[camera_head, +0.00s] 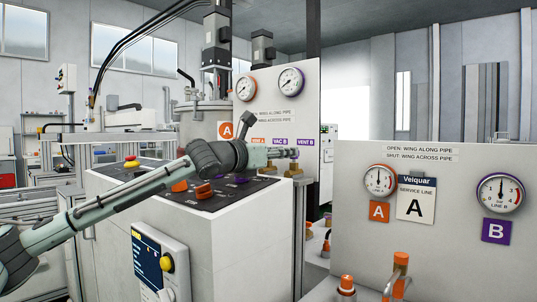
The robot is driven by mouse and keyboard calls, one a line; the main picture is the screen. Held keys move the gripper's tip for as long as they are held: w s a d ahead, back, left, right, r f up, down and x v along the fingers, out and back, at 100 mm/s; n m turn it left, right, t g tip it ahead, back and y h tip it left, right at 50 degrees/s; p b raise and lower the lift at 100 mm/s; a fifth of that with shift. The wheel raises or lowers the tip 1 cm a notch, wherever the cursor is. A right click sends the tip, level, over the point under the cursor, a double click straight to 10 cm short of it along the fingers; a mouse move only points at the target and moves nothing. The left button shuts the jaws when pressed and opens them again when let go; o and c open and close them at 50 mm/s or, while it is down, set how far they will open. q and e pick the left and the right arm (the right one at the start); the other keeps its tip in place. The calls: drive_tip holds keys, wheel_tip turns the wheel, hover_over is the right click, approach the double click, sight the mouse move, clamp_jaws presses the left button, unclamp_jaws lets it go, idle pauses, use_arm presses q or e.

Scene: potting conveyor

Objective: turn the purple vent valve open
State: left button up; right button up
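My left arm reaches in from the left across the console, and my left gripper (284,153) is at the back panel (290,110), just below the purple-lettered labels VAC B and VENT B (306,142). A brass valve body (294,169) on an upright pipe shows just under the fingertips. A small purple part shows at the fingertips; the gripper covers most of it, so its wing's direction cannot be read. Whether the fingers touch or grip it cannot be told. My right gripper is not in view.
The console top (207,190) has orange knobs and dark panels below my arm. A front right panel (450,240) carries gauges, A and B plates and a service-line sign (416,200). Orange-capped fittings (346,283) stand at the bottom. A gap separates console and right panel.

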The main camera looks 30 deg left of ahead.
use_arm(q)
drive_tip(key=s, duration=0.4)
drive_tip(key=s+a, duration=0.1)
drive_tip(key=s, duration=0.2)
idle(0.4)
